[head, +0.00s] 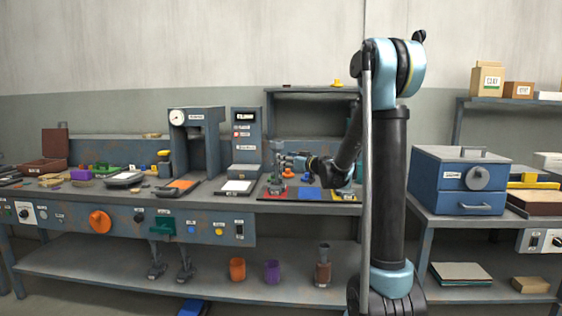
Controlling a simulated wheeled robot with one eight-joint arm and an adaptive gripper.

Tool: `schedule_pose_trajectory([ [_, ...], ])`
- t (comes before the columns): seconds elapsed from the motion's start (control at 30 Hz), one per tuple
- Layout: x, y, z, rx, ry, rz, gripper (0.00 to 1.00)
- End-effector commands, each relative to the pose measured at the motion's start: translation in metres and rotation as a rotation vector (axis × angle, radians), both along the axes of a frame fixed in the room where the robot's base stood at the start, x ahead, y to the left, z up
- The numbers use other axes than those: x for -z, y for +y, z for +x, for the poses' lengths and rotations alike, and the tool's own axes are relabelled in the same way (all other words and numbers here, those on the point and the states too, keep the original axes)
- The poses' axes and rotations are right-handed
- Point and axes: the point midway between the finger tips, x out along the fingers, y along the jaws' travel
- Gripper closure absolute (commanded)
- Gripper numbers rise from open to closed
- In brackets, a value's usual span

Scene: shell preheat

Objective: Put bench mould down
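The bench mould is probably the small upright grey piece (277,178) with a reddish part at its foot, on or just over the dark mat (264,193) on the bench; I cannot tell whether it touches. My gripper (284,162) points left at this piece, at its upper part. The fingers are too small and overlapped to tell whether they are closed on it. The mat has blue, yellow and red patches.
A grey shelf unit (310,90) stands behind the mat. A scale (238,187) and a gauge press (197,120) are to the left. A blue box oven (462,180) stands on the right table. Cups (237,270) are on the lower shelf.

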Motion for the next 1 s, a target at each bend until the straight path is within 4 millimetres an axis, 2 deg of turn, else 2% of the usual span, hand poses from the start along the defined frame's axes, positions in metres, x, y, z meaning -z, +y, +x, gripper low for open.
schedule_pose_trajectory([
  [0.1,-0.001,-0.016,-0.016,0.002,0.000,0.000,0.52],
  [0.3,-0.002,-0.032,-0.033,0.001,0.000,0.000,0.52],
  [0.57,-0.002,-0.036,-0.041,-0.002,0.002,-0.001,0.52],
  [0.67,-0.002,-0.036,-0.049,-0.013,0.018,-0.010,0.52],
  [0.77,0.001,-0.035,-0.070,-0.035,0.063,-0.029,0.52],
  [1.0,0.023,-0.040,-0.145,-0.085,0.256,-0.112,0.52],
])
